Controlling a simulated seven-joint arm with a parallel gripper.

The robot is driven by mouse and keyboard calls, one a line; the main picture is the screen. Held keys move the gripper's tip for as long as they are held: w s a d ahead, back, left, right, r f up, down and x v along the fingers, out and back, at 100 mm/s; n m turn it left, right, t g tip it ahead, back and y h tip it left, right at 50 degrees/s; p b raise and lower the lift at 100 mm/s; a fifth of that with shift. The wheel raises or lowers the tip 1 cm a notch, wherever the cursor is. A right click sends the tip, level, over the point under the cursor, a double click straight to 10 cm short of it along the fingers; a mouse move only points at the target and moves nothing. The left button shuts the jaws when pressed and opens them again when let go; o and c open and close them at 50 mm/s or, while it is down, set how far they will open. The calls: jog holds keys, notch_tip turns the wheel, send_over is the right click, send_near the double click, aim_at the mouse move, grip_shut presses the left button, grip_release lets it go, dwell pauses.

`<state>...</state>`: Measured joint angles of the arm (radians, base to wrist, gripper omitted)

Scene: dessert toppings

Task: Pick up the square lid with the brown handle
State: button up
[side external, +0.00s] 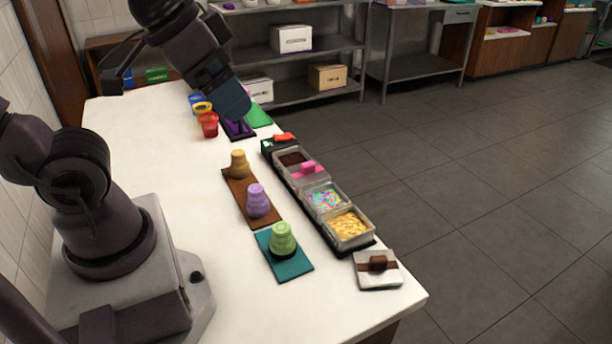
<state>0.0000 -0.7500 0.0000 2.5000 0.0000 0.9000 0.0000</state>
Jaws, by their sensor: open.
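The square lid (379,281) lies flat on the table near its front right corner. It is pale, with a brown block handle (377,263) standing up in its middle and a brown band across it. My gripper (235,110) is at the far end of the table, above the purple and dark mat, well away from the lid. It is open; its fingertips are small and hard to make out, and I see nothing held in it.
A black tray (330,238) beside the lid holds topping bins, including yellow pieces (347,225) and colourful sprinkles (325,199). Green (283,239), purple (257,201) and tan (239,164) stacks stand on boards to the left. Red cups (208,124) stand near my gripper.

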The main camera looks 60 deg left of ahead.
jog(key=shift+o, duration=0.8)
jog(key=m+g, duration=0.6)
jog(key=m, duration=1.7)
send_over(380, 258)
notch_tip(380, 258, down, 22)
jog(key=shift+n, duration=0.3)
notch_tip(380, 258, down, 13)
jog(key=shift+r, duration=0.15)
jog(key=c, duration=0.7)
jog(key=shift+c, duration=0.2)
